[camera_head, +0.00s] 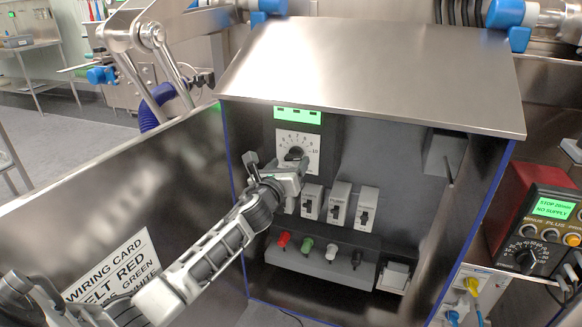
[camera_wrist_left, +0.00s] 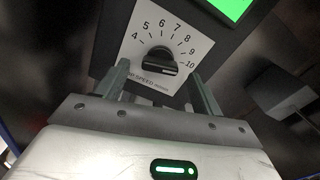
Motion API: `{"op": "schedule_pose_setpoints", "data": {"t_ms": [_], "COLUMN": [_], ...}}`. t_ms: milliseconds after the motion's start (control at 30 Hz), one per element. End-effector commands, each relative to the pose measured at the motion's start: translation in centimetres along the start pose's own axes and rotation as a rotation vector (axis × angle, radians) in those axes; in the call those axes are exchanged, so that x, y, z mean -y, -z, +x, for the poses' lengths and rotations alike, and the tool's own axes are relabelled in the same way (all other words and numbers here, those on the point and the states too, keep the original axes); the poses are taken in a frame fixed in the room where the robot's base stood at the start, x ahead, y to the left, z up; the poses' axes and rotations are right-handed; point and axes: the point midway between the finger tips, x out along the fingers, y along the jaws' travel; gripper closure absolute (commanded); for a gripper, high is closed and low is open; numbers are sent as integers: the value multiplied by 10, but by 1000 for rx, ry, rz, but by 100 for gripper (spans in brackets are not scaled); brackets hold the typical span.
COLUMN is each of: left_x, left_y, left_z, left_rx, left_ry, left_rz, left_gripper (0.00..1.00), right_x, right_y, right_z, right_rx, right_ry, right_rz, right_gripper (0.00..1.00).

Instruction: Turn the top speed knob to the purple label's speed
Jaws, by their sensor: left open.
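The top speed knob (camera_head: 294,153) is a black round dial on a white plate (camera_head: 312,139) with a numbered scale, high in the open cabinet. In the left wrist view the knob (camera_wrist_left: 157,62) has a raised bar lying roughly sideways, with its right end towards the 10 side. The scale shows 4 to 10. My left gripper (camera_head: 278,168) is open just in front of and below the knob. In the left wrist view its fingers (camera_wrist_left: 158,76) stand either side of the knob, apparently not touching it. I see no purple label. My right gripper is not in view.
A green display (camera_head: 298,115) sits above the dial. Several switches (camera_head: 338,204) and coloured terminals (camera_head: 306,246) are below it. The sloping steel hood (camera_head: 380,70) overhangs the cabinet. A wiring card (camera_head: 115,270) is on the left panel, and a red meter (camera_head: 538,222) stands at right.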

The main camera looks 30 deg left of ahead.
Motion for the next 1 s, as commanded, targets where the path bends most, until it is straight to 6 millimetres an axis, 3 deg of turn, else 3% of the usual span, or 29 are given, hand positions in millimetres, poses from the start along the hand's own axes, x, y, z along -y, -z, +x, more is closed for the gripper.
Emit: {"op": "schedule_pose_setpoints", "data": {"t_ms": [200, 533, 700, 1000], "left_x": [0, 0, 0, 0], "left_y": [1, 0, 0, 0], "left_z": [21, 23, 23, 23], "left_rx": [0, -1, -1, -1], "left_ry": [0, 1, 1, 0], "left_rz": [0, 0, 0, -21], "left_gripper": [33, 33, 78, 77], "right_x": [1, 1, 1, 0], "right_y": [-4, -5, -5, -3], "right_z": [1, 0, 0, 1], "right_rx": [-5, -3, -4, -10], "right_ry": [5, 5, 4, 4], "right_rz": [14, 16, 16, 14], "right_gripper": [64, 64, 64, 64]}}
